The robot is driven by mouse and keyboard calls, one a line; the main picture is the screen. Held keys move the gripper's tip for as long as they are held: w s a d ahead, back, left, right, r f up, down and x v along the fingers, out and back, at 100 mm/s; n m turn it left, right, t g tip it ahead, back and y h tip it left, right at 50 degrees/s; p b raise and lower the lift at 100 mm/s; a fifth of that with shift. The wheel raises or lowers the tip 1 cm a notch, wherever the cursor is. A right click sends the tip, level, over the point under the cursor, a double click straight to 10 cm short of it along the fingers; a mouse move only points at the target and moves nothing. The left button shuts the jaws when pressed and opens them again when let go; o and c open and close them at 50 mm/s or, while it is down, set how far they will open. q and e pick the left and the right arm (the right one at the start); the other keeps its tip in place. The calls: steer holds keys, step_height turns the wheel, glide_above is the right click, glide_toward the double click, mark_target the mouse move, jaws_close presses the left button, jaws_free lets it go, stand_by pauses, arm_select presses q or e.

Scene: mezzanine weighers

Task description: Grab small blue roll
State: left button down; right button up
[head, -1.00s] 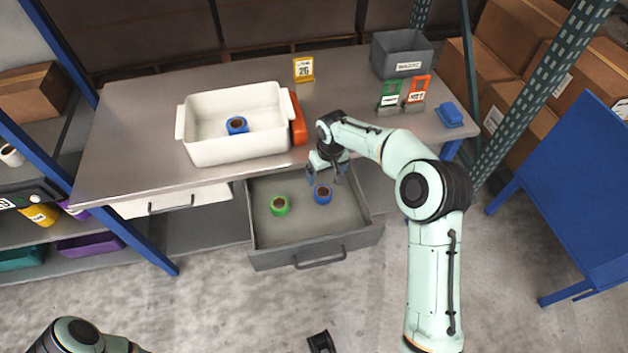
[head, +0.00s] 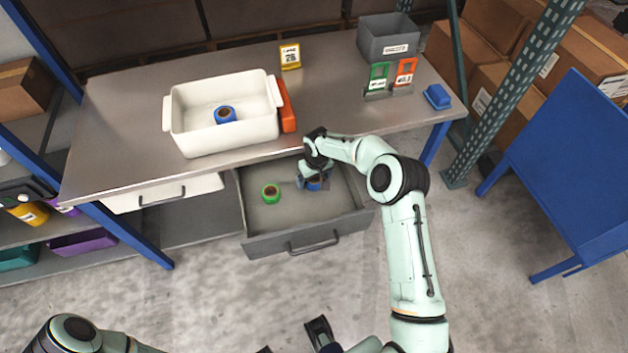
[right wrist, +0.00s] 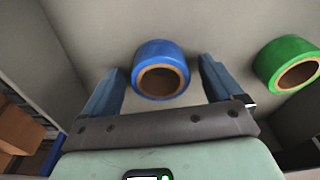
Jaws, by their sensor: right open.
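One blue roll (head: 313,185) with a brown core lies in the open grey drawer (head: 262,243), mostly hidden by my right gripper (head: 312,180) in the head view. The right wrist view shows this blue roll (right wrist: 160,52) between the two open fingers of my right gripper (right wrist: 161,80), with a gap on each side. Another blue roll (head: 225,114) sits in the white bin (head: 222,141) on the table. I cannot tell which blue roll is smaller. My left arm (head: 75,335) shows at the bottom left; its jaws are not clear.
A green roll (head: 271,193) lies left of the blue one in the drawer; it also shows in the right wrist view (right wrist: 285,62). The table edge (head: 200,177) overhangs the drawer's back. A grey bin (head: 388,42) and tag stands (head: 379,78) stand at the table's back right.

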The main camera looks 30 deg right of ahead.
steer(key=shift+c, duration=0.2)
steer(key=c, duration=1.1)
